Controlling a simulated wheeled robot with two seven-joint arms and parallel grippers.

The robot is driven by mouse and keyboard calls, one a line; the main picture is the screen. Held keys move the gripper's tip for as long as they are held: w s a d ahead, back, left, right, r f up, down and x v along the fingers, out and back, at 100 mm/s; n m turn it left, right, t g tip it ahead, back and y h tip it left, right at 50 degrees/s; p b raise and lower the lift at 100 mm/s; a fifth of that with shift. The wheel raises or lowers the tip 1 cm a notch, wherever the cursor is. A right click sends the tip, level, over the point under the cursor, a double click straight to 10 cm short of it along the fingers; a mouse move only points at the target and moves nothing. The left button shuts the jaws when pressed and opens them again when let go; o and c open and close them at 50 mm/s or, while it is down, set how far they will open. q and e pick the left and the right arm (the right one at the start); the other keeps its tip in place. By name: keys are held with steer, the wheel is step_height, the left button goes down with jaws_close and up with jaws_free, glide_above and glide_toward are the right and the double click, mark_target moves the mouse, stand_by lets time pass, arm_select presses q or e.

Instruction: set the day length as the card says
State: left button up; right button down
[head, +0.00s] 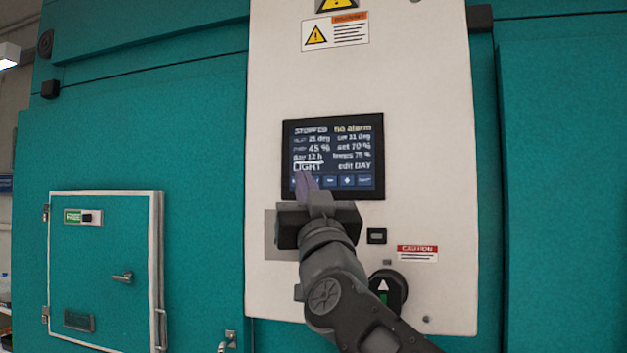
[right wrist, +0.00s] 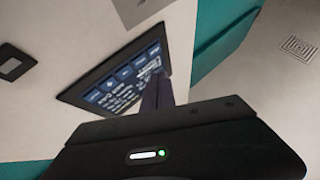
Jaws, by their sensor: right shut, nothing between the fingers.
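The dark control screen (head: 333,140) is set in the white panel. It reads "STOPPED", "no alarm", "45 %", "set 70 %", "day 12 h" with a line under it, "LIGHT" and "edit DAY"; smaller text is blurred. A row of blue touch buttons (head: 347,181) runs along its bottom edge. My right gripper (head: 306,183) is shut and empty, its fingertips in front of the screen's lower left, hiding the leftmost buttons. In the right wrist view the fingers (right wrist: 157,92) overlap the screen (right wrist: 112,88); contact cannot be told. No day-length card is recognisable. My left gripper is out of view.
Below the screen are a small black switch (head: 376,236), a red caution label (head: 417,253) and a round black knob with an arrow (head: 387,290). A small teal door (head: 105,255) with a handle is at the left. Teal chamber walls flank the panel.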

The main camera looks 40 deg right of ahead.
steer(key=shift+s+a, duration=0.45)
steer(key=shift+a, duration=0.2)
steer(key=shift+s+a, duration=0.4)
steer(key=shift+a, duration=0.2)
stand_by(2.3)
steer(key=s+d+r+n+p, duration=0.1)
steer(key=s+r+p, duration=0.2)
steer(key=s+r, duration=0.3)
step_height(320, 180, down, 6)
steer(key=w+a+n+g+y, duration=0.1)
steer(key=a+n+g+y, duration=0.1)
steer(key=n+y, duration=0.3)
steer(key=shift+r+n+y+p, duration=0.2)
steer(key=shift+n+y+p, duration=0.2)
steer(key=shift+n, duration=0.5)
steer(key=shift+w, duration=0.1)
